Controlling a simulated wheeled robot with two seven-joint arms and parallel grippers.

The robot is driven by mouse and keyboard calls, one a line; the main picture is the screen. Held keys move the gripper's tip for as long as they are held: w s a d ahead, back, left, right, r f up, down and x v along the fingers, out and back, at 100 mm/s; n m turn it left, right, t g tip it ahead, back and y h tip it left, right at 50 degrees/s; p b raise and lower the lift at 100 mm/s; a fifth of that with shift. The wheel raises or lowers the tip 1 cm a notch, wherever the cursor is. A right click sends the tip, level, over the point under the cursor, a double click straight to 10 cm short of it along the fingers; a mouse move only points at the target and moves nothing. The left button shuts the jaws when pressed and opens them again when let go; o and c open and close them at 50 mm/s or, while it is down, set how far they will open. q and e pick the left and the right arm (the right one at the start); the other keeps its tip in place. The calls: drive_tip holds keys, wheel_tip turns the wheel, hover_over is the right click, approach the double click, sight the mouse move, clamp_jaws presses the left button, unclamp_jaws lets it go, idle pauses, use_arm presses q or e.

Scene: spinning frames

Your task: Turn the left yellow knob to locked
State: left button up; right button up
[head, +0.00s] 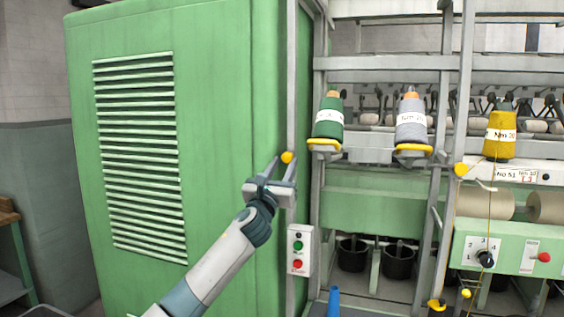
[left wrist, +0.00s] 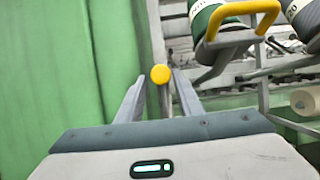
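The left yellow knob (head: 287,157) is a small round knob on the upright grey post beside the green cabinet. My left gripper (head: 281,168) is at the knob, with its two fingers apart and nothing held. In the left wrist view the knob (left wrist: 160,74) shows between and just past the open fingertips (left wrist: 160,88); I cannot tell whether they touch it. No lock marking can be read on it. Another yellow knob (head: 461,170) sits on a post further right. My right gripper is not in view.
The large green cabinet (head: 220,100) fills the left. A switch box (head: 299,250) with green and red buttons hangs below my gripper. Yarn cones on yellow holders (head: 324,144) stand to the right. A dial panel (head: 482,252) is at lower right.

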use_arm(q)
drive_tip(key=shift+w+d+r, duration=0.1)
drive_tip(key=shift+d+r, duration=0.05)
drive_tip(key=shift+r, duration=0.15)
drive_tip(key=shift+c, duration=0.6)
drive_tip(key=c, duration=0.6)
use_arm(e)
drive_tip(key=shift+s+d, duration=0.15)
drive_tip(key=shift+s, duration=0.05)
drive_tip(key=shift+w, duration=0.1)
